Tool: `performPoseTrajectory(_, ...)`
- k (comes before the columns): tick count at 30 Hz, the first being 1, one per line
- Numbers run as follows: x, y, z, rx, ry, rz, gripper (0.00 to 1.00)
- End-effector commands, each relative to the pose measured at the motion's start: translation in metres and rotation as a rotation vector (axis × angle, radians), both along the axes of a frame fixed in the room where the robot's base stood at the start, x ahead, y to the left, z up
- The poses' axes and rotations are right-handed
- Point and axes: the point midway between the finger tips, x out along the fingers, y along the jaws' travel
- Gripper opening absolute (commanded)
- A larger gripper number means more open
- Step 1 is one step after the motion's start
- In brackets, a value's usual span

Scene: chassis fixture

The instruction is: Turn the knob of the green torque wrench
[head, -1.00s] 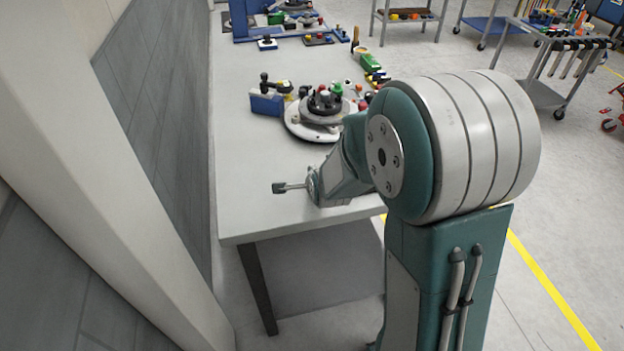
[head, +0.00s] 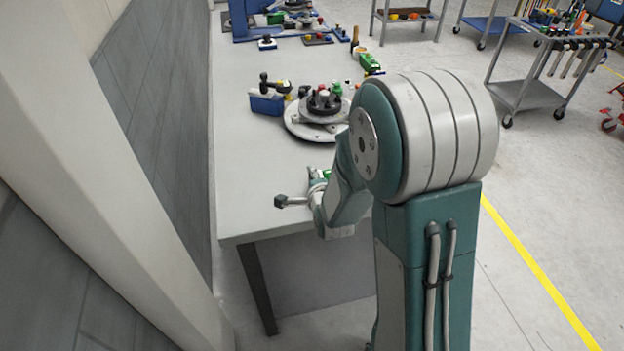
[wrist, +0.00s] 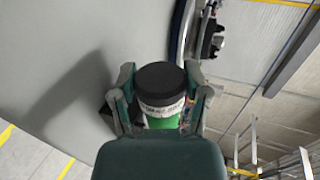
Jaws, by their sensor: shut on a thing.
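The green torque wrench (wrist: 160,122) shows in the wrist view as a short green length with a white marked band. Its black round knob (wrist: 160,82) sits at the end, between the fingers. My gripper (wrist: 160,88) is shut on the knob, one finger on each side. The rest of the wrench is hidden behind my gripper's body. In the head view my gripper (head: 317,176) is low over the near right part of the bench. A small bright green patch shows beside it; my arm hides most of this spot.
A round white fixture (head: 300,127) with a dark hub stands on the bench (head: 250,180) beyond my gripper. A blue block (head: 266,104) with a black-knobbed tool is to its left. The bench's left side is clear. Carts (head: 540,95) stand at the far right.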

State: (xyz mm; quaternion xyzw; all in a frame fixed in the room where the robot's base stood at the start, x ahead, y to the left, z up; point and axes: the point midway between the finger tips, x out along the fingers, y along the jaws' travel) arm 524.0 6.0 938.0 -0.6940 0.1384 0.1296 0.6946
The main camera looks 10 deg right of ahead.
Motion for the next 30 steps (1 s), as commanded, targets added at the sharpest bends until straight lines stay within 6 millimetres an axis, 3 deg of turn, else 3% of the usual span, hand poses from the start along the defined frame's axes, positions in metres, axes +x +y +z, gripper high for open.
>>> performPoseTrajectory(30, -0.0026, -0.0005, -0.0043, 0.0, -0.055, -0.001, 0.13)
